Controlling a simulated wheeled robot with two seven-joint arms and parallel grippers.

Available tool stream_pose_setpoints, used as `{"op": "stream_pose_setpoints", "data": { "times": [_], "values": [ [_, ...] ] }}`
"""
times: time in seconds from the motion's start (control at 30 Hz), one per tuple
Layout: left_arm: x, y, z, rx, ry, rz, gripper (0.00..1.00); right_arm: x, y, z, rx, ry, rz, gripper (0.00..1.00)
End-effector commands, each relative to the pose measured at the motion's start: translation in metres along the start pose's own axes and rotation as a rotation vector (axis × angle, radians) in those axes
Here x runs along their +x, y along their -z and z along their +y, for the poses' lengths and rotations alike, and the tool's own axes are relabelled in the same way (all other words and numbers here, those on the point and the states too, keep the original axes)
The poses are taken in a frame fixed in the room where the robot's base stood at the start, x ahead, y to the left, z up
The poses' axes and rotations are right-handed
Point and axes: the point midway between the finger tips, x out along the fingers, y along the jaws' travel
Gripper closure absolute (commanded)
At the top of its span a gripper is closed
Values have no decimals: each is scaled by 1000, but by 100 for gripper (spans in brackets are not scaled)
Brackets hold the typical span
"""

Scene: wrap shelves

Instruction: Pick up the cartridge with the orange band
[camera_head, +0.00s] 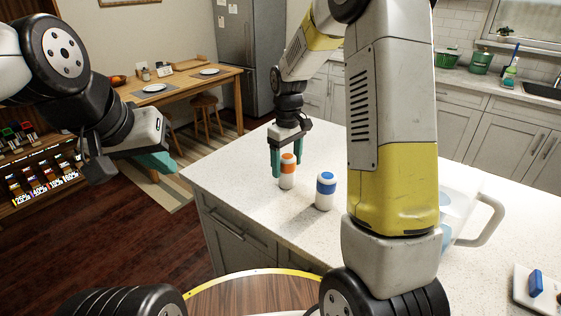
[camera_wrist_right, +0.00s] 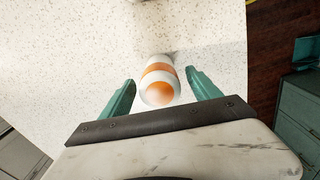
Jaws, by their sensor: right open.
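The cartridge with the orange band (camera_head: 287,177) stands upright on the white counter, near its left corner. It is white with an orange top, and it also shows in the right wrist view (camera_wrist_right: 159,82). My right gripper (camera_head: 288,172) is open above the counter, with its teal fingers to either side of the cartridge. In the right wrist view a gap shows between the cartridge and each fingertip. My left gripper (camera_head: 158,162) is off to the left, away from the counter; I cannot tell whether its jaws are open.
A blue-banded cartridge (camera_head: 325,191) stands close on the right. A clear pitcher (camera_head: 463,215) is behind my right arm, and a white board with a blue piece (camera_head: 535,283) lies far right. The counter (camera_head: 250,172) is otherwise mostly clear. A dining table (camera_head: 190,86) stands behind.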

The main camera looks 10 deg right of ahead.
Motion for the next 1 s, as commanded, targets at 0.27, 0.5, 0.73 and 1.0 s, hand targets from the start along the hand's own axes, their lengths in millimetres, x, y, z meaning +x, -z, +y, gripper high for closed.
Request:
{"op": "stream_pose_setpoints", "data": {
  "times": [0.27, 0.5, 0.73, 1.0],
  "values": [
    [0, 0, 0, 0, 0, 0, 100, -1, 0, 0, 0, 0, 1, 66],
    [0, 0, 0, 0, 0, 0, 100, -1, 0, 0, 0, -1, 1, 97],
    [0, 0, 0, 0, 0, 0, 100, -9, 1, 1, 1, -2, 4, 97],
    [0, 0, 0, 0, 0, 0, 100, -60, 1, 1, 1, -3, 6, 97]
  ]
}}
